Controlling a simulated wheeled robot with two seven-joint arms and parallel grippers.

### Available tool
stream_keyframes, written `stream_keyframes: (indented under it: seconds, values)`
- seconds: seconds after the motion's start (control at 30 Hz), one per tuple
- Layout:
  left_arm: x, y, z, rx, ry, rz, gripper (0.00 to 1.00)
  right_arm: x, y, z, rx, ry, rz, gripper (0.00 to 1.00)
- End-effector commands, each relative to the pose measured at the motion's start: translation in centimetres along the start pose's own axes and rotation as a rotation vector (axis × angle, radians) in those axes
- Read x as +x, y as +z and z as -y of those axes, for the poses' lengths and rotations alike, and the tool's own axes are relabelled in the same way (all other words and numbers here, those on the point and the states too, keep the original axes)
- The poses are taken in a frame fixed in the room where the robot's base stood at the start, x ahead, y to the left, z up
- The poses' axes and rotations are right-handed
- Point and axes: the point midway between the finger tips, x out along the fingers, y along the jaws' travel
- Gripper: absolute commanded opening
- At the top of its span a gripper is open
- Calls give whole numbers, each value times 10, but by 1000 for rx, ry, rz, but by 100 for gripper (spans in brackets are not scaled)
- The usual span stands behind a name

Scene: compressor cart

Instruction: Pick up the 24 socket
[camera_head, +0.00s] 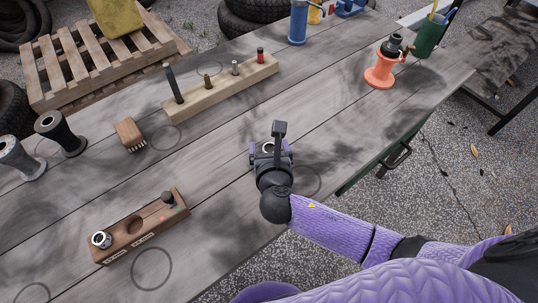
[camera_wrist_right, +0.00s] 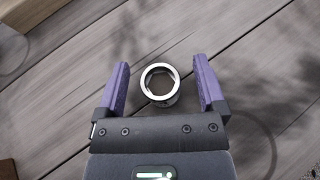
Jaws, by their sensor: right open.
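A shiny chrome socket (camera_wrist_right: 160,83) stands upright on the grey plank table, its open end facing up; any size mark on it cannot be read. It also shows in the head view (camera_head: 268,147), partly hidden by my right gripper. My right gripper (camera_wrist_right: 161,65) is open, its purple fingers on either side of the socket with a gap on both sides. A wooden socket block (camera_head: 118,250) with white labels is at the lower left in the head view. It holds another chrome socket (camera_head: 101,240) at its left end, beside an empty round hole. My left gripper is out of view.
A wooden rail with several upright pieces (camera_head: 222,92) lies behind, with a brush (camera_head: 130,133) to its left. Two spools stand at the far left. An orange stand (camera_head: 380,74) and green cup (camera_head: 429,38) are at the right. Table around the socket is clear.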

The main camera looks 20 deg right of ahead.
Motion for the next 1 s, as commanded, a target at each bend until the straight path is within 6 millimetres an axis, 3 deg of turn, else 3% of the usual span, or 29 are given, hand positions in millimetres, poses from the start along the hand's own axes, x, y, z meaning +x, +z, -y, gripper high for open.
stream_keyframes:
  seconds: [0.1,0.3,0.37,0.73,1.0]
  values:
    - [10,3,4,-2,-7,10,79,15,-2,0,-2,0,-1,89]
    - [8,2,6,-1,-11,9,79,15,1,0,-2,0,0,89]
    - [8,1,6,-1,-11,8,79,15,1,0,-1,0,0,78]
    - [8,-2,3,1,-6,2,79,15,0,0,-1,0,-1,0]
    - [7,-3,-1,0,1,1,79,15,2,0,-1,0,0,0]
